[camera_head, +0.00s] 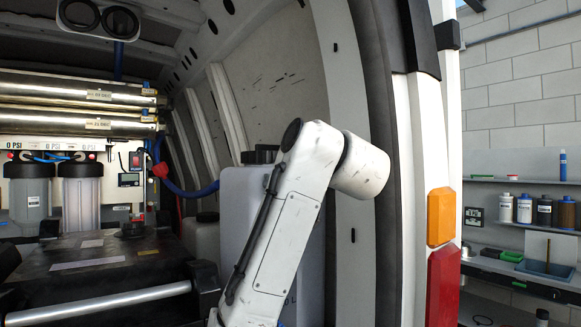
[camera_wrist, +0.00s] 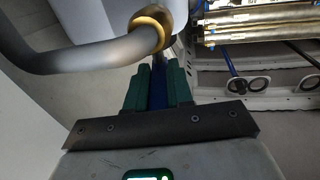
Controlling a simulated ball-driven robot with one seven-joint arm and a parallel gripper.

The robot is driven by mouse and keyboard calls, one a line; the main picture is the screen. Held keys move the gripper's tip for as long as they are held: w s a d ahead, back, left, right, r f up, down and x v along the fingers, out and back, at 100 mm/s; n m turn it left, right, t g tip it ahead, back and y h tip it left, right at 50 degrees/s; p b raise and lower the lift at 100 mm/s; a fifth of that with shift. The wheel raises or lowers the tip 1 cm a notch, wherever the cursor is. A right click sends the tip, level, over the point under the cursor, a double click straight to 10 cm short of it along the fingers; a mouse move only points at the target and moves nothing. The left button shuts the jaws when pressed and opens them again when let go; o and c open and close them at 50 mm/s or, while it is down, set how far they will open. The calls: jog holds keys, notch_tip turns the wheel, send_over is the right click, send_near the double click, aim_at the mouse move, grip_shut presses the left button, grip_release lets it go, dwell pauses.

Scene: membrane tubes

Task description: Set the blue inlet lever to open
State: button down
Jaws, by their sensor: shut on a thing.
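In the wrist view my gripper (camera_wrist: 158,82) shows its two green fingers, shut on a narrow blue piece that looks like the blue inlet lever (camera_wrist: 158,90). The lever runs between the fingers toward the brass collar (camera_wrist: 152,22) on a thick grey pipe (camera_wrist: 85,60). The fingers and the collar hide the lever's far end and its pivot, so I cannot tell its exact setting. In the head view my white arm is in front and the gripper is out of sight. I cannot make out the lever there.
Steel membrane tubes (camera_head: 70,92) lie at the left of the van, above two filter housings (camera_head: 80,190). A blue hose (camera_head: 180,188) hangs beside a grey tank (camera_head: 235,215). A black case (camera_head: 105,250) lies in front. Wall shelves (camera_head: 515,180) with bottles stand outside, at the right.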

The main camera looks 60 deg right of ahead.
jog(key=c, duration=1)
grip_release()
jog(key=b+v, duration=0.2)
jog(key=v, duration=0.8)
jog(key=shift+s+a, duration=0.25)
jog(key=shift+s, duration=0.05)
